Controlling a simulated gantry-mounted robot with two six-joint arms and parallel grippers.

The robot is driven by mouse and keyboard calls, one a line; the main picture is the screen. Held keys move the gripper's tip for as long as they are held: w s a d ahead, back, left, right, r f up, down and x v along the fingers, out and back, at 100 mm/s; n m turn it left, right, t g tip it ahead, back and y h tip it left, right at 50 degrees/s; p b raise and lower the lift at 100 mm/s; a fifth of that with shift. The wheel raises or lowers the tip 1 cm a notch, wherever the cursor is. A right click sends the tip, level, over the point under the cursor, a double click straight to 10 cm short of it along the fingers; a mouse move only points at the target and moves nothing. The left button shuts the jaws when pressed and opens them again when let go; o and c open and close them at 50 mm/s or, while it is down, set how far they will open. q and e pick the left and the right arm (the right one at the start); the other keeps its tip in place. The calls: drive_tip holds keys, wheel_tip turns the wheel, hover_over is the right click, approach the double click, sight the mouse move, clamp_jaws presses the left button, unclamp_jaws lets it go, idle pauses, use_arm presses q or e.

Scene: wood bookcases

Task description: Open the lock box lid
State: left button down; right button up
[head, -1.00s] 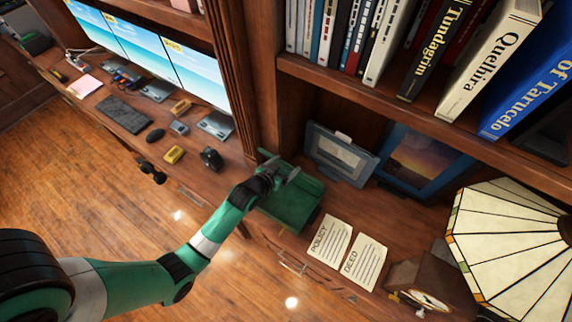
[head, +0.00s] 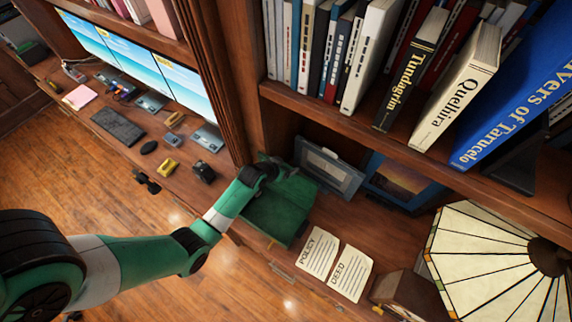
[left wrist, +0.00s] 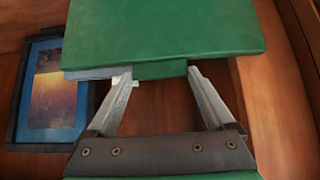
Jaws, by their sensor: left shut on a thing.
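The green lock box (head: 272,220) sits on the wooden desk, below the bookshelf. My left gripper (head: 277,168) is at the box's back edge in the head view, and its fingertips are hard to make out there. In the left wrist view, a flat green panel of the box (left wrist: 165,28), which looks like the lid, fills the top. The fingers of my left gripper (left wrist: 160,78) reach its near edge, one on each side of a short green lip. My left gripper is shut on that edge. My right gripper is not in view.
Papers marked Policy (head: 317,248) and Deed (head: 351,273) lie right of the box. Picture frames (head: 328,168) stand behind it. A stained-glass lamp (head: 490,265) is at the right. Books (head: 455,95) fill the shelf above. A yellow item (head: 168,167) lies left on the desk.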

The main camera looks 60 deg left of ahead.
use_arm(q)
unclamp_jaws()
drive_tip(key=p+v, duration=0.6)
drive_tip(key=v, duration=0.5)
drive_tip(key=shift+s+r+p, duration=0.2)
drive_tip(key=shift+r+p, duration=0.05)
drive_tip(key=shift+p, duration=0.1)
drive_tip(key=shift+d, duration=0.1)
